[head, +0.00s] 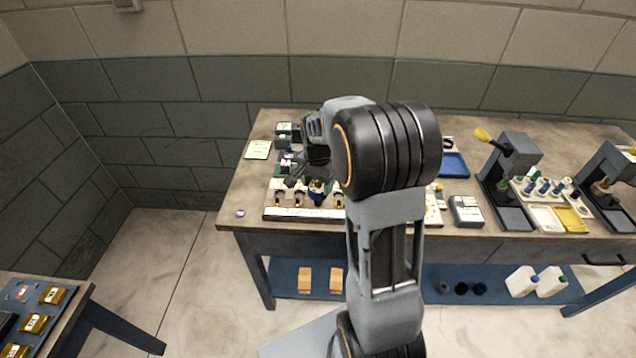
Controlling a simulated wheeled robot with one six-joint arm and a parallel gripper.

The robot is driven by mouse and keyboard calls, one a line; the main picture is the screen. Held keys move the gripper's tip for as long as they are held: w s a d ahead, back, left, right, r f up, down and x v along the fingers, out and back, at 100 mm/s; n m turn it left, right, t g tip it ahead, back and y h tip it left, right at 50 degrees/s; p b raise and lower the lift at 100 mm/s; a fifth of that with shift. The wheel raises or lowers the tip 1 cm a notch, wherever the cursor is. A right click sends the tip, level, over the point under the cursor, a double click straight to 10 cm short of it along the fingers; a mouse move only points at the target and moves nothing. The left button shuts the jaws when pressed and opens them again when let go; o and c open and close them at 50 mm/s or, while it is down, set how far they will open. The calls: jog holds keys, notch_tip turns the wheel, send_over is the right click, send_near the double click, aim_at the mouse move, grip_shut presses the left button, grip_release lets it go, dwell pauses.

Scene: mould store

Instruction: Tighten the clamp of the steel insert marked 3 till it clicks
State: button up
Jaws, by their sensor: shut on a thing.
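A rack with a pale front strip (303,213) stands at the left end of the bench. Several small inserts with dark and yellow parts stand in a row along it, such as one at the left (279,198). A blue piece (318,197) shows among them. Their markings are too small to read, so I cannot tell which is 3. My gripper (304,182) is low over the row, shut on a small part that looks like a clamp. My wrist and forearm hide the right end of the rack, and the grip itself is hard to make out.
A green-white card (258,149) lies behind left. A grey box (466,211), a blue tray (453,165) and a press with a yellow handle (513,160) are to the right. The bench's left front corner is mostly clear. Another table (40,310) stands lower left.

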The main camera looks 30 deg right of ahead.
dwell(0.4)
jog(key=shift+r+p, duration=1.95)
jog(key=shift+r, duration=0.55)
